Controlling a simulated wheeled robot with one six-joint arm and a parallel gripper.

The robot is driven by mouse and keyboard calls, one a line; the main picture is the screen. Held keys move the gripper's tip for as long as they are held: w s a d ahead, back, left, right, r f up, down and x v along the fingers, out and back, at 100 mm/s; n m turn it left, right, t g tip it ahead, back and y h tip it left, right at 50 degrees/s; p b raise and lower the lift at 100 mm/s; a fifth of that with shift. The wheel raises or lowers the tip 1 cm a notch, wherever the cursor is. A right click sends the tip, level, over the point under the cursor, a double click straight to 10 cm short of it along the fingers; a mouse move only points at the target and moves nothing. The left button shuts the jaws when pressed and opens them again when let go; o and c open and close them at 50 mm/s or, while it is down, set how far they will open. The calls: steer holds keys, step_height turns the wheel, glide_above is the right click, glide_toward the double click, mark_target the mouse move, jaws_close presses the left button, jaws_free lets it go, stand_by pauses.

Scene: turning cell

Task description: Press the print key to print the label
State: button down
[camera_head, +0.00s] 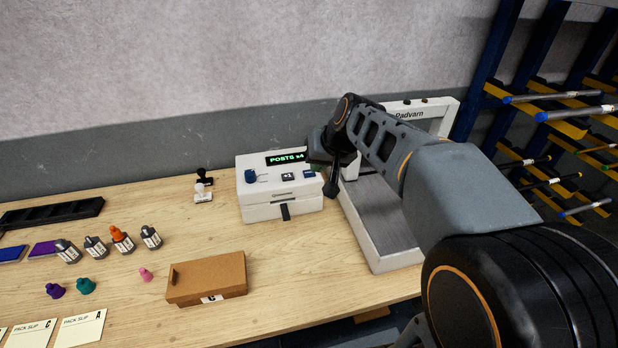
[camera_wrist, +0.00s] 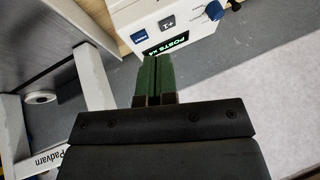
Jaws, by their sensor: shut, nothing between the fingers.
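A white label printer (camera_head: 281,206) stands on the bench with a green-lit display (camera_head: 286,158) reading POSTS x4. Its top carries a dark blue knob (camera_head: 250,176), a dark key (camera_head: 288,177) and a blue key (camera_head: 308,174). In the wrist view the blue key (camera_wrist: 140,37) bears small writing that I cannot read; the dark key (camera_wrist: 167,22) bears +1. My gripper (camera_head: 331,188) is at the printer's right side. In the wrist view its green fingertips (camera_wrist: 154,62) are shut and empty, near the display (camera_wrist: 167,45). I cannot tell their height; no contact with a key shows.
A grey-topped machine marked Padvarn (camera_head: 385,222) stands right of the printer, partly behind my arm. A cardboard box (camera_head: 207,279) and several bottles (camera_head: 122,241) are at left. A blue rack (camera_head: 490,60) is at far right.

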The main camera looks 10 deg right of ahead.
steer(key=t+y+b, duration=0.2)
glide_above(309, 173)
steer(key=f, duration=0.1)
steer(key=shift+w+d+f+m, duration=0.15)
steer(key=shift+w+d+m, duration=0.1)
steer(key=shift+d+m, duration=0.15)
steer(key=shift+f, duration=0.1)
step_height(309, 173, down, 7)
steer(key=b, duration=0.5)
steer(key=shift+f, duration=0.2)
steer(key=shift+f+b, duration=0.7)
steer(key=shift+f, duration=0.15)
stand_by(0.9)
steer(key=shift+f+b, duration=0.25)
steer(key=shift+b, duration=0.3)
